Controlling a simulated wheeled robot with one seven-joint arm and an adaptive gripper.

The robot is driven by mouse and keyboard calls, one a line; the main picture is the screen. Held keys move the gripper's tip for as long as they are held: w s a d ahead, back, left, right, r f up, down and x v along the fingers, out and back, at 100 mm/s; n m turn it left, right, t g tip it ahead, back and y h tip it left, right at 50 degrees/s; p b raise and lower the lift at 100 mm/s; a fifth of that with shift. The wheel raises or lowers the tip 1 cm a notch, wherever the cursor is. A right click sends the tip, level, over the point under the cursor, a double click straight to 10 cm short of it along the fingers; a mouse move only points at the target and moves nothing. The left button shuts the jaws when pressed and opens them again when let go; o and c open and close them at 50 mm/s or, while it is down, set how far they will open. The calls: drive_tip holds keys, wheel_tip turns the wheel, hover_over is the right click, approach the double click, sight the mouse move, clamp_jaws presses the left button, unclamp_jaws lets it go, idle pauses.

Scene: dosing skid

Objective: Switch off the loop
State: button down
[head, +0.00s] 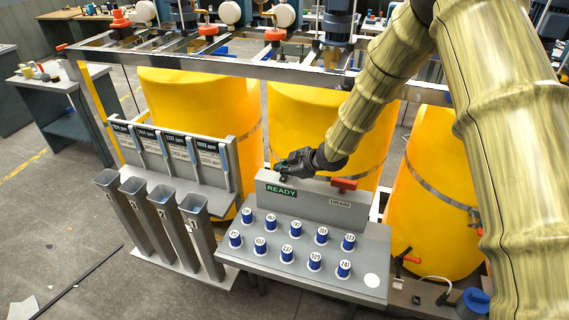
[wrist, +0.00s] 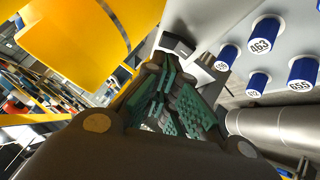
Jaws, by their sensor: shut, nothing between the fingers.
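A grey control console (head: 240,262) stands in front of the yellow tanks. Its upright back panel bears a lit green READY display (head: 281,190), a DRAIN label (head: 340,203) and a red handle (head: 344,184) on top, right of the display. Several blue cylinders with numbered white tops (head: 287,254) stand in two rows on its sloping face; some show in the wrist view, one marked 463 (wrist: 262,36). My gripper (head: 285,165) is shut and empty, at the panel's upper edge above READY, left of the red handle. Its green-padded fingers (wrist: 168,100) show in the wrist view. Contact with the panel cannot be told.
Left of the console, a rack with ppm cards (head: 175,145) stands behind several grey open-topped chutes (head: 194,207). Yellow tanks (head: 190,100) stand behind, under a metal frame with pumps. A white disc (head: 371,281) lies at the console's right end. Floor at lower left is mostly clear.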

drive_tip(key=shift+w+f, duration=0.15)
drive_tip(key=shift+f, duration=0.25)
drive_tip(key=shift+w+d+f, duration=0.15)
drive_tip(key=shift+w+f, duration=0.1)
drive_tip(key=shift+w, duration=0.05)
drive_tip(key=shift+s+f, duration=0.15)
drive_tip(key=shift+s, duration=0.05)
drive_tip(key=shift+s+a+f+b, duration=0.15)
drive_tip(key=shift+s+b, duration=0.1)
drive_tip(key=shift+s, duration=0.15)
drive_tip(key=shift+s+a+f+b, duration=0.1)
drive_tip(key=shift+s+b, duration=0.1)
drive_tip(key=shift+s, duration=0.15)
drive_tip(key=shift+r, duration=0.1)
